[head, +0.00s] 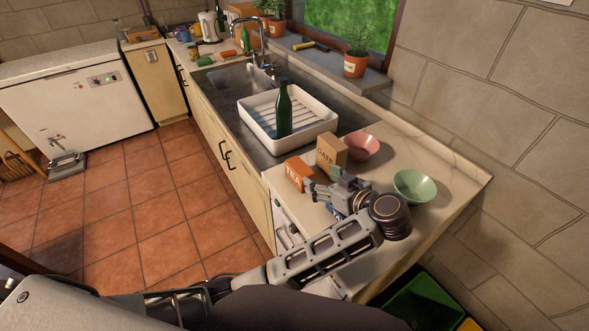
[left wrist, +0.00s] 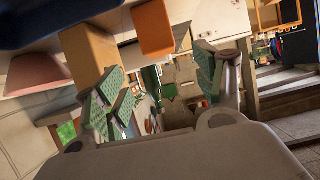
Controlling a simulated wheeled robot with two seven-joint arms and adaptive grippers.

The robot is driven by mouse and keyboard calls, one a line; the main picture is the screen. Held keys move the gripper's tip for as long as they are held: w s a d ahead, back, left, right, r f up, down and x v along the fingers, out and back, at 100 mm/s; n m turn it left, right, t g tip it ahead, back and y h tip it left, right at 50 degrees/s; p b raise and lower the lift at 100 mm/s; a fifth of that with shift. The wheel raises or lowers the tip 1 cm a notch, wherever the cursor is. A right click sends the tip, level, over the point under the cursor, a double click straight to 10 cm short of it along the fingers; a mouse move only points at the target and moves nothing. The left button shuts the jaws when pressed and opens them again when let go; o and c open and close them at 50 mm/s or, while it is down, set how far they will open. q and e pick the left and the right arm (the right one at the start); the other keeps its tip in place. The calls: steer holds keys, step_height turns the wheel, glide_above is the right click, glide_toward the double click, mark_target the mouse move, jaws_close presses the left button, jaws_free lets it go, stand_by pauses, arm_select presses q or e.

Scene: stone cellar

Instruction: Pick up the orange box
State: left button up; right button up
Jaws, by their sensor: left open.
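The orange box (head: 297,172), lettered TEA, stands on the counter at the front edge, just left of a tan box. In the left wrist view the orange box (left wrist: 153,27) shows at the top, above the gap between the fingers. My left gripper (head: 318,187) is open and empty, over the counter just right of the orange box. Its two green-padded fingers (left wrist: 160,85) stand apart in the wrist view, with nothing between them. Whether a fingertip touches the box I cannot tell. My right gripper is not in view.
The tan box (head: 331,153) stands close behind the orange box. A pink bowl (head: 364,146) and a green bowl (head: 414,186) are to the right. A blue item (head: 337,212) is partly hidden under my gripper. A white rack (head: 262,131) with a green bottle (head: 284,112) is behind.

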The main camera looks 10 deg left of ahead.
mark_target(300, 167)
arm_select(q)
steer(key=shift+w+a, duration=0.1)
stand_by(0.4)
steer(key=shift+x, duration=4.25)
steer(key=shift+a, duration=0.2)
steer(key=shift+w+a+f, duration=0.1)
steer(key=shift+w+a, duration=0.6)
steer(key=shift+x, duration=1.5)
steer(key=c, duration=0.9)
